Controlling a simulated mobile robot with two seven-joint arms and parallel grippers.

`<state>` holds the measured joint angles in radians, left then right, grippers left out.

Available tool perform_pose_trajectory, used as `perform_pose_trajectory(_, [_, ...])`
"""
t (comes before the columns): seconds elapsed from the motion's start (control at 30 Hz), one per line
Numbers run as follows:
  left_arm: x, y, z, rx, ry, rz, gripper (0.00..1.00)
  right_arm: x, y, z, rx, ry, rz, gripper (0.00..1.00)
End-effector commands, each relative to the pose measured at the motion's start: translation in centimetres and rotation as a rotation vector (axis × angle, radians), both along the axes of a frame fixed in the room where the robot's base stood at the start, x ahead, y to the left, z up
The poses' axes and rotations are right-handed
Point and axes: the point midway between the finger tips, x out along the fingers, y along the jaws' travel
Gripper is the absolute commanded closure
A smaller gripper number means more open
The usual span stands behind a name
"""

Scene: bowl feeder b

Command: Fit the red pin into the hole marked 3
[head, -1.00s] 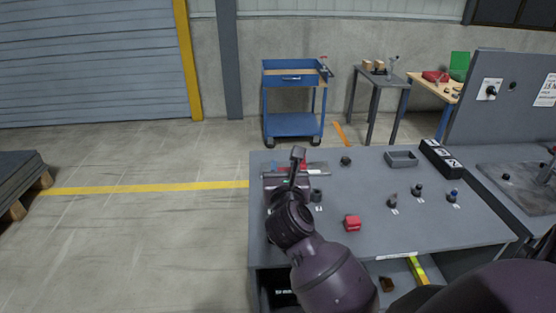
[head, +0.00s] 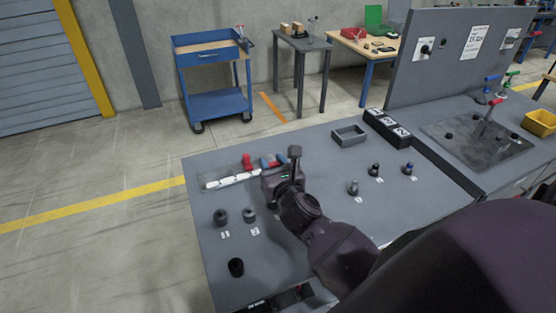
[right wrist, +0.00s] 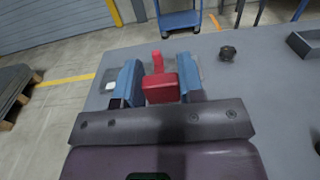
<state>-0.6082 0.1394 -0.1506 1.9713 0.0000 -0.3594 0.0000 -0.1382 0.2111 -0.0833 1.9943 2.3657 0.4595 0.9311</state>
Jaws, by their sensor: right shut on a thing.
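The red pin (right wrist: 160,88) sits between the blue jaws of my right gripper (right wrist: 158,84) in the right wrist view; the gripper is shut on it. In the head view this gripper (head: 274,164) is over the far left part of the grey table, beside a pale strip. A red piece (head: 247,162) shows just left of the blue jaws; I cannot tell whether it belongs to the held pin. A black block (head: 387,127) with white number tags stands at the table's far edge. Its numbers are too small to read, and I cannot make out hole 3. My left gripper is not in view.
Dark cylinders (head: 221,217) stand by labels at the front left, with another (head: 236,267) nearer. Several small pegs (head: 353,188) stand by labels at right. A grey tray (head: 349,136) is at the back. A tall grey panel (head: 455,60) rises behind the adjoining table.

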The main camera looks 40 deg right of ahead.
Motion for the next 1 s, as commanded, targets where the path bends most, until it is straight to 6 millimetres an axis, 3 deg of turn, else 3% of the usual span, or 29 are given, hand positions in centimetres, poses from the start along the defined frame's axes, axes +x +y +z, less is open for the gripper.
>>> perform_pose_trajectory(0.4, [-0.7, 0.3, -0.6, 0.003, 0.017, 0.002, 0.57, 0.1, 0.3, 0.3, 0.001, -0.001, 0.017, 0.88])
perform_pose_trajectory(0.67, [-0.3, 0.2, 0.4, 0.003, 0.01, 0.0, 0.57, 0.0, 0.3, 0.4, 0.002, 0.002, 0.015, 0.88])
perform_pose_trajectory(1.0, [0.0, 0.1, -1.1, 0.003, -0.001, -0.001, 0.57, 0.0, 0.3, -2.3, 0.002, -0.001, 0.016, 0.88])
